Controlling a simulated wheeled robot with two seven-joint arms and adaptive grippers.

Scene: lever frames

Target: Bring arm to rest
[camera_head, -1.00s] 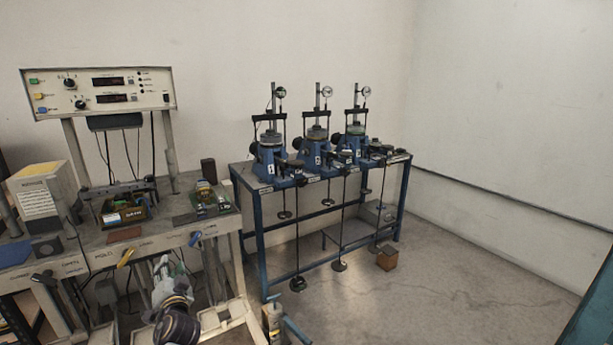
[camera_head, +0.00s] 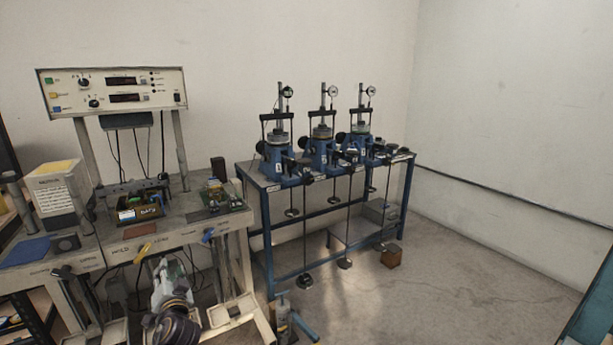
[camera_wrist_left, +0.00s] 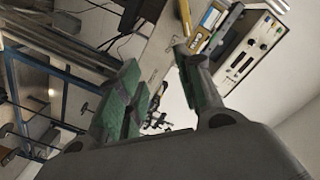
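My left gripper (camera_head: 168,278) is low in the head view, in front of the left workbench's front edge, with its wrist below it. In the left wrist view my left gripper (camera_wrist_left: 158,60) has its two green-padded fingers spread apart, with nothing held between them. My right gripper is not in view. Three blue lever frames (camera_head: 274,158) (camera_head: 321,150) (camera_head: 358,142) stand in a row on a blue steel table (camera_head: 264,222), with dial gauges on top and hanging rods and weights below. My left gripper is apart from them, to their left.
A workbench (camera_head: 180,232) with a control panel (camera_head: 115,90), a white box (camera_head: 57,190) and small parts stands at left. A grey cylinder (camera_head: 282,308) with a blue handle is at the bottom. A brown block (camera_head: 391,256) lies on the floor. Floor at right is clear.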

